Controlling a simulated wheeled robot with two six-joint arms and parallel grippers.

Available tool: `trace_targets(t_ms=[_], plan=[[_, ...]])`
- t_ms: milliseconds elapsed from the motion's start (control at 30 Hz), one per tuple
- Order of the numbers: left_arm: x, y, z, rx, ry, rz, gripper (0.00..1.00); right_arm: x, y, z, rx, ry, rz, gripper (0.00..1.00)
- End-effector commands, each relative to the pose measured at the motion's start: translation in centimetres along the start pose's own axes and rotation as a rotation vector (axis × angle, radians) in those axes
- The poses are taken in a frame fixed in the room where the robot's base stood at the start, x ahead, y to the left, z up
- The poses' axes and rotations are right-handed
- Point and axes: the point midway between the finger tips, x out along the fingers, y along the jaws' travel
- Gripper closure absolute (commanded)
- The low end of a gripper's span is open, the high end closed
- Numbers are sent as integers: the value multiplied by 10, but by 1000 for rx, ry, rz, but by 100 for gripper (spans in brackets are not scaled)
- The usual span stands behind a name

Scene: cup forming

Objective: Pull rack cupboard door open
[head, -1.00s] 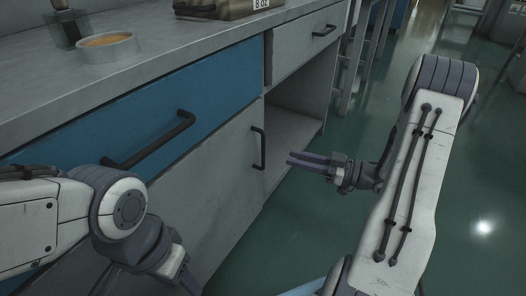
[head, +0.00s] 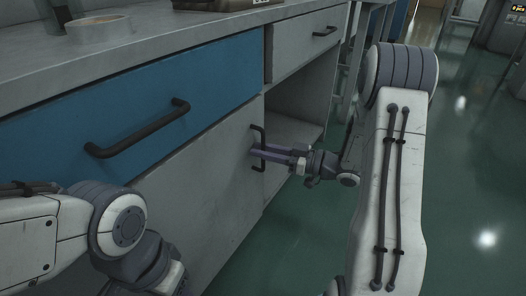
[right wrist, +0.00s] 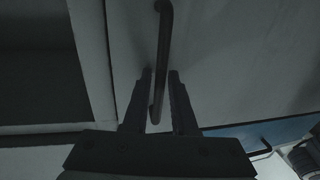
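The grey cupboard door (head: 208,195) is closed, flush under the blue drawer. Its dark vertical bar handle (head: 263,136) is near the door's right edge. My right gripper (head: 256,152) is at the handle, fingers pointing left toward the door. In the right wrist view, the handle (right wrist: 165,35) passes between the two fingers (right wrist: 161,73), which stand apart on either side. A gap shows between the handle and the right finger, so the gripper is open around it. My left arm is at lower left; its fingers are not visible.
The blue drawer (head: 150,100) with its black handle (head: 140,130) is above the door. An open compartment (head: 290,135) is right of the door, under a grey drawer (head: 305,45). Green floor (head: 460,200) is free at right. A round dish (head: 98,28) stands on the counter.

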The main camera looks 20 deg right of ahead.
Motion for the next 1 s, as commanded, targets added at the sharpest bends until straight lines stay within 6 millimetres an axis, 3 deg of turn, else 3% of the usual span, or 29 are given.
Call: trace_targets(t_ms=[67, 1000], plan=[[0, 0, 0, 0, 0, 0, 50, 0, 0, 0, 0, 0, 0, 100], [0, 0, 0, 0, 0, 0, 50, 0, 0, 1, 2, -1, -1, 100]])
